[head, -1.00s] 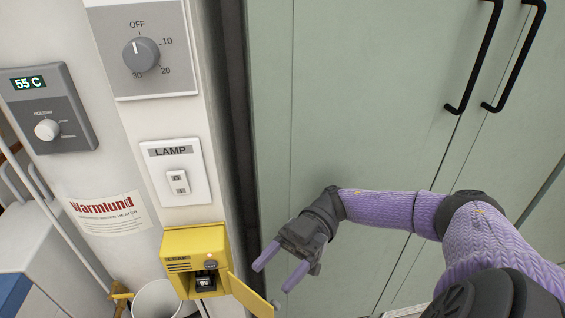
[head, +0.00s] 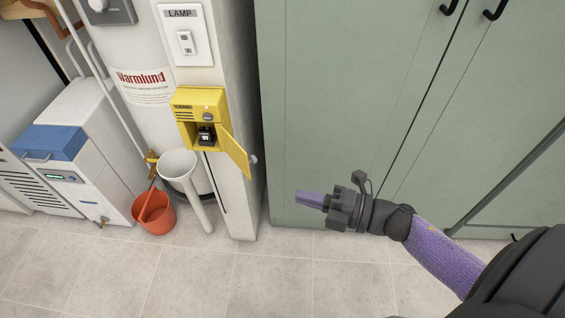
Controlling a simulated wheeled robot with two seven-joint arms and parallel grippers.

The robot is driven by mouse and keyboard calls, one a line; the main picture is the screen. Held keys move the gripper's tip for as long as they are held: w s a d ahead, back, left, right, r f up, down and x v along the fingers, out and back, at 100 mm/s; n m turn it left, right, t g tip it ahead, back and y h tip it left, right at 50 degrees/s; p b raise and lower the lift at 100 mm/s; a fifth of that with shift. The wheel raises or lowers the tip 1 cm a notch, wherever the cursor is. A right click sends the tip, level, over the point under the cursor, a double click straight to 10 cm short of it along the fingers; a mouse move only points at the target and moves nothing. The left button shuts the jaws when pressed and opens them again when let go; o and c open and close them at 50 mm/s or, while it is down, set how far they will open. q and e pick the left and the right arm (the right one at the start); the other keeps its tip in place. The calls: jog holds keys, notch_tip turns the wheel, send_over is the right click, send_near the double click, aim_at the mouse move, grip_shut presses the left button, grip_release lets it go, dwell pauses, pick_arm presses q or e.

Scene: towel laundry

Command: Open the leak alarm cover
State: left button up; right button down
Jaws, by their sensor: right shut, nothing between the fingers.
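The yellow leak alarm (head: 183,101) is mounted on the white wall panel, left of centre in the head view. Its yellow cover (head: 234,151) hangs open, swung out to the right, with a round grey knob at its outer edge. Inside the open compartment a dark battery (head: 206,134) shows. My right gripper (head: 300,197) is to the right of and below the cover, clear of it, in front of the green cabinet. Its purple fingers are shut and empty. My left gripper is out of view.
A lamp switch (head: 185,42) is above the alarm. A white funnel and pipe (head: 182,165) and an orange bucket (head: 154,214) stand below left. The green cabinet (head: 330,100) fills the right. Tiled floor (head: 270,285) is clear in front.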

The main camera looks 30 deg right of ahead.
aim_at(255, 162)
pick_arm(q)
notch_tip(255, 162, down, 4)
jog(key=b, duration=0.4)
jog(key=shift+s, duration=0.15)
pick_arm(e)
jog(key=w+a, duration=0.4)
jog(key=w, duration=0.6)
jog(key=shift+w+f, duration=0.3)
jog(key=shift+f, duration=0.05)
pick_arm(q)
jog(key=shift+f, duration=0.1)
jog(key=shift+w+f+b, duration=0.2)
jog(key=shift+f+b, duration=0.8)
jog(key=shift+b, duration=0.2)
pick_arm(e)
jog(key=shift+w+d+n+g+y, duration=0.35)
jog(key=shift+d+n+g+y, duration=0.35)
jog(key=shift+d+g+y, duration=0.15)
